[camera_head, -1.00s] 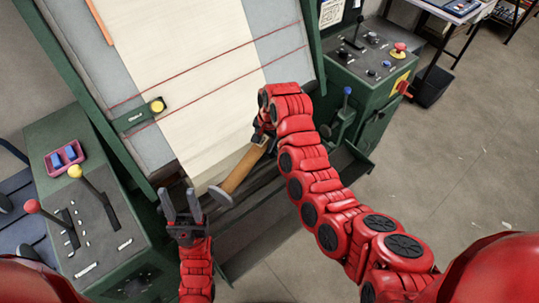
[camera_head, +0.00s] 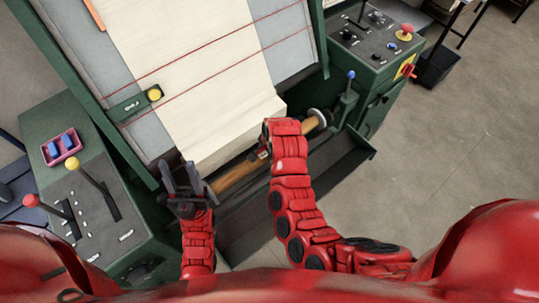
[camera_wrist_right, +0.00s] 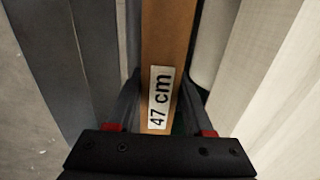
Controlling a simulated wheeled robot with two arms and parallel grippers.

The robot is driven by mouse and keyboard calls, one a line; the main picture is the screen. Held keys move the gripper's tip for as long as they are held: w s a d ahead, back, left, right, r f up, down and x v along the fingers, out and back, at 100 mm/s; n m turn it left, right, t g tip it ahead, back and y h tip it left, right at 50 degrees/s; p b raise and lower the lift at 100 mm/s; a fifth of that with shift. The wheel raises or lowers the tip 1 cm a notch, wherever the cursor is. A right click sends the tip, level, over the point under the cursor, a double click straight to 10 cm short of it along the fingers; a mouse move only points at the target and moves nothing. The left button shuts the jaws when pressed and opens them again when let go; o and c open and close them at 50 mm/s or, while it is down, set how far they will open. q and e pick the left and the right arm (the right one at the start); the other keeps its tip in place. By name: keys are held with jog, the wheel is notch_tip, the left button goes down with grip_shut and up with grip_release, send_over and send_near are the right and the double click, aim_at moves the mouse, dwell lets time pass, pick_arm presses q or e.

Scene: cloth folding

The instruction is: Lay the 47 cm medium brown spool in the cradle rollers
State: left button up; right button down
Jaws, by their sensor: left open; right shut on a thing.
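The medium brown spool (camera_head: 236,174) lies slanted in front of the cloth's lower edge, its grey end disc (camera_head: 317,115) at the right. In the right wrist view the spool (camera_wrist_right: 168,40) carries a "47 cm" label. My right gripper (camera_head: 264,150) is shut on the spool near its middle; its fingers (camera_wrist_right: 160,85) flank the bar. My left gripper (camera_head: 181,176) is open beside the spool's left end, which its fingers partly hide. I cannot tell whether the spool touches the cradle rollers, which are mostly hidden behind the spool and arms.
Cream cloth (camera_head: 190,75) runs down the green machine's sloping bed. A left console (camera_head: 95,220) has red and yellow knobbed levers; a right console (camera_head: 375,45) has a blue-knobbed lever (camera_head: 348,90) close to the spool's disc. A dark tray (camera_head: 325,168) lies below.

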jog(key=b+x, duration=0.6)
jog(key=x, duration=0.2)
jog(key=shift+w+a+f, duration=0.25)
jog(key=shift+w+f, duration=0.05)
jog(key=shift+w, duration=0.1)
jog(key=shift+f+b, duration=0.45)
jog(key=shift+b, duration=0.05)
jog(key=shift+c, duration=1.1)
grip_release()
jog(key=shift+f, duration=0.1)
jog(key=shift+s+f, duration=0.1)
jog(key=shift+s, duration=0.1)
